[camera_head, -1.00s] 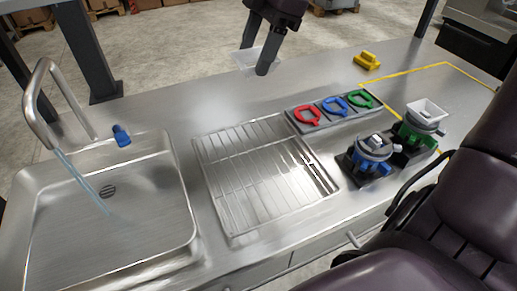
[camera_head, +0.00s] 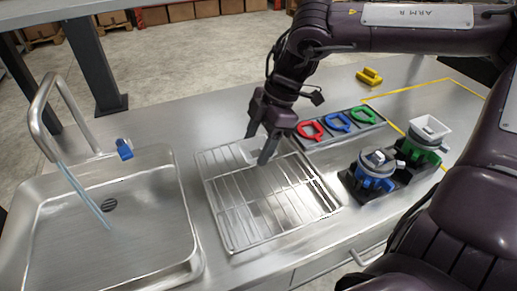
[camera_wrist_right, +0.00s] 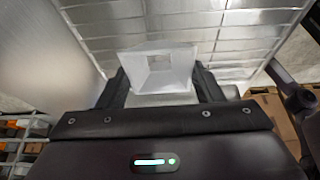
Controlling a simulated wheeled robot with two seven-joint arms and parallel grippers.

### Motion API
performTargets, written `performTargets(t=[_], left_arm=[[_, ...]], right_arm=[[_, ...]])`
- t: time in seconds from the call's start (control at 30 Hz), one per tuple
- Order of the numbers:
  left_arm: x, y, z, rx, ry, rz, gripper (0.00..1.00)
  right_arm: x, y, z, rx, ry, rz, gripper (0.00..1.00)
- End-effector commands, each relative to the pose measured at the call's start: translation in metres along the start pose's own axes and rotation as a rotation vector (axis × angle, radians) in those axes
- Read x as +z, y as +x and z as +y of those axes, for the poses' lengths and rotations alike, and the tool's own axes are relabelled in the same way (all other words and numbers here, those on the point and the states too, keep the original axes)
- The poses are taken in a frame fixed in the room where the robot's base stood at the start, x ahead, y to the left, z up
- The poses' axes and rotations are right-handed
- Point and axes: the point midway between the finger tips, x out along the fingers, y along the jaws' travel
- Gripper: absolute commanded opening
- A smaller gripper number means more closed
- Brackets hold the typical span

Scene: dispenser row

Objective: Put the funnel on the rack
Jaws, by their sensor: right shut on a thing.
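The wire rack (camera_head: 232,210) lies flat on the steel counter, just right of the sink. My right gripper (camera_head: 257,147) points down over the rack's far end. It is shut on a pale, translucent square-mouthed funnel (camera_head: 257,157). In the right wrist view the funnel (camera_wrist_right: 160,72) sits between the two fingers, with the rack's wires (camera_wrist_right: 235,32) beyond it. I cannot tell whether the funnel touches the wires. My left gripper is out of view.
The sink (camera_head: 150,263) and running tap (camera_head: 42,115) are at the left. A tray with red, blue and green rings (camera_head: 338,122), a blue dispenser (camera_head: 373,172) and a green dispenser with a white hopper (camera_head: 430,128) stand to the right. A yellow object (camera_head: 369,77) lies farther back. The rack's front is clear.

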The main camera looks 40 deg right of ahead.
Motion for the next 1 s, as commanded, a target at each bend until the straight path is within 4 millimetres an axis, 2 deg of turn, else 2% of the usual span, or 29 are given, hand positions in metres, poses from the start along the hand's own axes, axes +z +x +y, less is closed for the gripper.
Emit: performTargets(t=[0.1,0.17,0.53,0.57,0.7,1.0], left_arm=[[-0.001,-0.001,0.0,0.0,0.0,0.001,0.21],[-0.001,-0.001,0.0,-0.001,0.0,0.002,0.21],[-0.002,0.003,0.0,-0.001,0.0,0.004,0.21],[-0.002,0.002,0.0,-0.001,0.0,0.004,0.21],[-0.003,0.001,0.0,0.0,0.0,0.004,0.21],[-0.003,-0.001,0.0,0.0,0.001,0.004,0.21]], right_arm=[[0.008,0.018,-0.001,-0.005,0.002,0.0,0.36],[0.009,0.023,0.0,-0.002,0.001,0.001,0.36],[0.012,0.028,0.0,0.0,0.0,0.001,0.36],[0.011,0.027,0.0,0.0,0.0,0.0,0.64],[0.011,0.026,0.0,0.0,0.0,0.0,0.82],[0.01,0.024,0.0,0.0,0.0,0.0,0.82]])
